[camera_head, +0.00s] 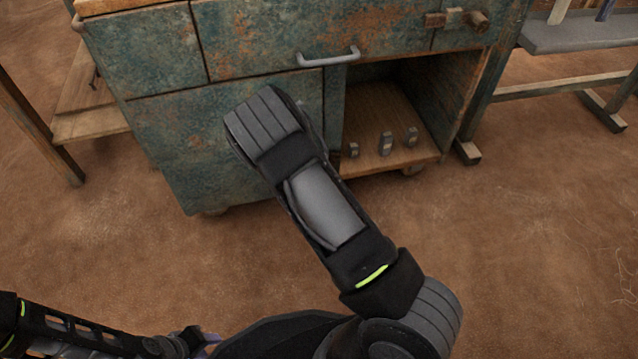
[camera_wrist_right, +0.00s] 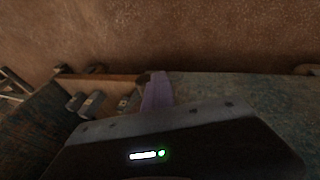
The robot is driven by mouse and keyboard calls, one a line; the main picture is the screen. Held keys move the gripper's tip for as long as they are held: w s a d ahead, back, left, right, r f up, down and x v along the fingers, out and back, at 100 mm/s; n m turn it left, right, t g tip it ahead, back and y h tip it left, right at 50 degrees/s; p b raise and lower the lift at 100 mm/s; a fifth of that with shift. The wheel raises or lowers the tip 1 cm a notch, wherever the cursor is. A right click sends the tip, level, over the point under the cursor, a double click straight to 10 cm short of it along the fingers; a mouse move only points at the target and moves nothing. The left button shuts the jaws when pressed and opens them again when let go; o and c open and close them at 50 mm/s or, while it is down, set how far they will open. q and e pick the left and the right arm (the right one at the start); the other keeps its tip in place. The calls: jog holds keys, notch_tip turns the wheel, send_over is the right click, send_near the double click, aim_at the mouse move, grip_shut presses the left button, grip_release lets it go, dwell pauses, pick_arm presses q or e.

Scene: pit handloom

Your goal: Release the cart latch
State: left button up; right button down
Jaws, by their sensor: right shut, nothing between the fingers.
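The cart (camera_head: 165,60) is a worn teal cabinet on small casters, with a grey drawer handle (camera_head: 328,58) and an open shelf at its right. My right gripper (camera_wrist_right: 157,92) shows in the right wrist view as purple fingers, shut and empty, seen against the cart. My left gripper (camera_head: 203,340) is low at the bottom edge, away from the cart; its fingers are too small to read.
Several small metal weights (camera_head: 386,143) stand on the cart's open shelf (camera_head: 400,165). A grey-topped bench (camera_head: 585,36) stands at the right, and a wooden stand (camera_head: 92,122) at the left. The brown floor (camera_head: 540,240) is clear at the front right.

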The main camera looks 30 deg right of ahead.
jog(key=shift+d+r, duration=0.25)
jog(key=shift+d, duration=0.15)
jog(key=p+v, duration=0.3)
jog(key=v, duration=0.4)
jog(key=shift+s+a, duration=0.3)
jog(key=shift+w+a+r, duration=0.1)
